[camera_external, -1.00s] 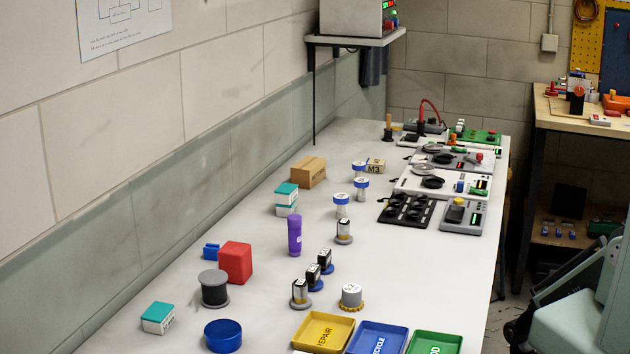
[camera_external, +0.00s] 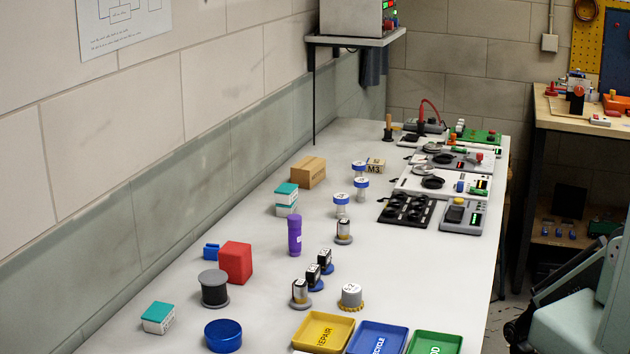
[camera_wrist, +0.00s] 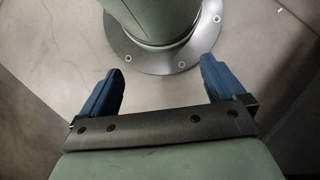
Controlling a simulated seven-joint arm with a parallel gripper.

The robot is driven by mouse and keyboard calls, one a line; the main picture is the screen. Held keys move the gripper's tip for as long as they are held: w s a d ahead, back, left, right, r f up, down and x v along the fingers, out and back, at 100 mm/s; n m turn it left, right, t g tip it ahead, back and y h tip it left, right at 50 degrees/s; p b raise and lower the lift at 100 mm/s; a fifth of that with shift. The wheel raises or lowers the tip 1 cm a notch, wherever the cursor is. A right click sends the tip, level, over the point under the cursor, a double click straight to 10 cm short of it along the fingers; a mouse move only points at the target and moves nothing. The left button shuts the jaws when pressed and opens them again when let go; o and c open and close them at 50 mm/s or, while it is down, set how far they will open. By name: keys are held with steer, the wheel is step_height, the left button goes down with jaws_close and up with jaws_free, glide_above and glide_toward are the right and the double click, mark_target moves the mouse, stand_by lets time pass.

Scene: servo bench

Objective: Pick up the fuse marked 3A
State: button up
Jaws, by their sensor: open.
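Several small fuse-like parts on round bases stand on the bench in the external view: one (camera_external: 300,293) at the front, two dark ones (camera_external: 314,277) and (camera_external: 326,261) behind it, and another (camera_external: 344,231) farther back. Their markings are too small to read, so I cannot tell which is 3A. My gripper (camera_wrist: 160,88) shows in the wrist view with its two blue fingers wide apart and nothing between them. It points at my own base and the floor, away from the bench. The gripper is not visible in the external view.
Yellow (camera_external: 323,332), blue (camera_external: 377,338) and green (camera_external: 435,343) trays lie at the bench's front edge. A purple bottle (camera_external: 295,236), a red block (camera_external: 236,262), a black spool (camera_external: 214,288) and a grey knob (camera_external: 351,297) stand nearby. Electronic units fill the far right.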

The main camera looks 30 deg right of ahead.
steer(key=c, duration=0.4)
steer(key=shift+o, duration=0.2)
